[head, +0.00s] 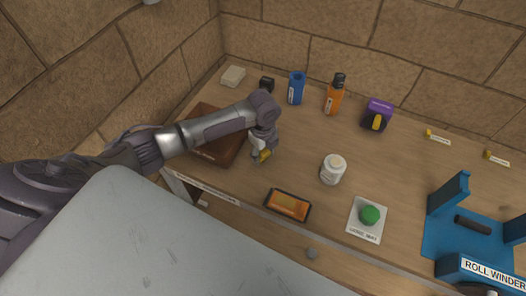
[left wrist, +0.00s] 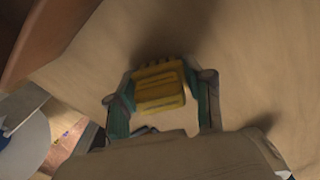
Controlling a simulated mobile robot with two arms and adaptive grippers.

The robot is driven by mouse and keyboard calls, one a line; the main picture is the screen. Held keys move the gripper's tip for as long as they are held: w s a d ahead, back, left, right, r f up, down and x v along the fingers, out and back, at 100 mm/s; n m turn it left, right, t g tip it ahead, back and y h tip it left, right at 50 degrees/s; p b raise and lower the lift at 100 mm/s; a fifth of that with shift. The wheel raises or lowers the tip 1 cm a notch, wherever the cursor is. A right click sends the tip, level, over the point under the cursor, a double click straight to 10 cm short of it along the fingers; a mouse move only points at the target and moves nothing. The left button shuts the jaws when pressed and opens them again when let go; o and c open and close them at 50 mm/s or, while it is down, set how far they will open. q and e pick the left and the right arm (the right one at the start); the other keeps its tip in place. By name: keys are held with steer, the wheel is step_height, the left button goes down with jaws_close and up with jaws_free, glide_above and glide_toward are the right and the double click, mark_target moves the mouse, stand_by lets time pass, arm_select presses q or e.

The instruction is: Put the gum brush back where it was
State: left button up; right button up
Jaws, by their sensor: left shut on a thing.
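My left gripper (head: 262,155) is low over the wooden table, right of a brown case. It is shut on a small yellow piece (head: 265,156), which shows at its fingertips. In the left wrist view the yellow piece (left wrist: 160,87) looks blocky and ridged and sits between the two fingers (left wrist: 163,95). Whether it is the gum brush I cannot tell, nor whether it touches the table. A white jar (head: 333,169) stands upright to the right of the gripper, apart from it. My right gripper is not in view.
The brown case (head: 218,147) lies beneath my left arm. A blue container (head: 296,88), orange bottle (head: 334,94) and purple box (head: 377,115) stand at the back. An orange tray (head: 288,205), green button (head: 369,215) and blue roll winder (head: 466,232) are nearer the front and right.

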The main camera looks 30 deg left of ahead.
arm_select(q)
steer(key=shift+f, duration=0.1)
steer(key=o, duration=1)
step_height(320, 180, up, 12)
steer(key=shift+r+b, duration=0.2)
steer(key=shift+b, duration=0.35)
